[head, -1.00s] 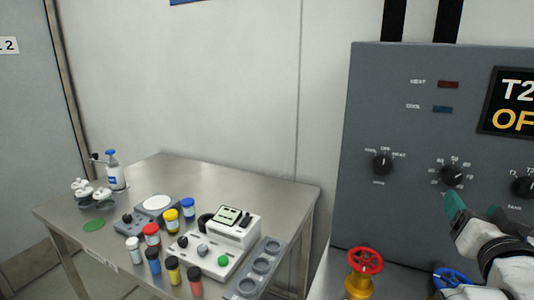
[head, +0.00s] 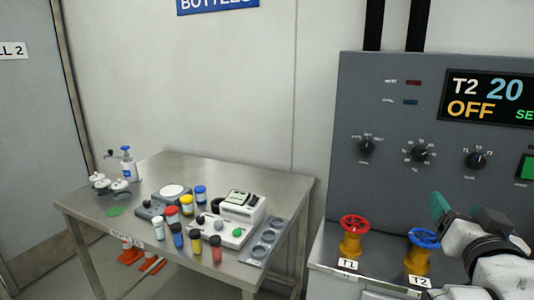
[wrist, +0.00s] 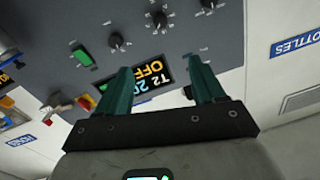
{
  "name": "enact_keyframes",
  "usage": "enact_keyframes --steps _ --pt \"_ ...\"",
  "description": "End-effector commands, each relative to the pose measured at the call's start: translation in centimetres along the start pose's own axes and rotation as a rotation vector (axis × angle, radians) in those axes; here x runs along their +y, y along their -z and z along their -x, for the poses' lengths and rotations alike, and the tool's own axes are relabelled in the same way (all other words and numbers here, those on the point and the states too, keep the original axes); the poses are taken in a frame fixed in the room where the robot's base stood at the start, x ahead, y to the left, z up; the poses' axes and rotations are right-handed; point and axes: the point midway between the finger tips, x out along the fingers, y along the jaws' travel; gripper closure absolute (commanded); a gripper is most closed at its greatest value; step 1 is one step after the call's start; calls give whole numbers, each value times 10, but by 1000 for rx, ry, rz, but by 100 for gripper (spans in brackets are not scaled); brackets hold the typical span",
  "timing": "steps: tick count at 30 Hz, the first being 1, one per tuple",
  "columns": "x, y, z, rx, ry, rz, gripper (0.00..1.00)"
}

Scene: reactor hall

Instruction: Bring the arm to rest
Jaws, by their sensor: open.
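My gripper (head: 452,209) is at the right of the head view, in front of the grey control panel (head: 375,200) and just above the blue valve wheel (head: 424,239). In the wrist view my gripper (wrist: 160,84) shows two teal fingers spread apart with nothing between them. The panel's display (head: 490,98), reading T2, 20 and OFF, shows between and behind the fingers in the wrist view (wrist: 150,78). It looks apart from the fingers. My arm reaches in from the lower right.
A red valve wheel (head: 354,223) stands left of the blue one, on a ledge with T1 and T2 labels. Black knobs (head: 420,153) stick out of the panel. A steel table (head: 180,163) with several coloured bottles and instruments stands at left.

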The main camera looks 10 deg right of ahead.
Motion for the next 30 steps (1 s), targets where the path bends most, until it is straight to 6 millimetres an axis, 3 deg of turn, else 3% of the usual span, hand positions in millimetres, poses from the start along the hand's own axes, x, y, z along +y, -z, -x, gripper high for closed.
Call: enact_keyframes --steps 11,20,23,26,30 --pt "3 -65 5 -180 15 77 32" --pt "14 -159 30 -445 42 188 32" --pt "23 -205 50 -586 58 245 32" --pt "37 -261 85 -768 83 313 32" --pt "59 -332 148 -1032 131 405 32"
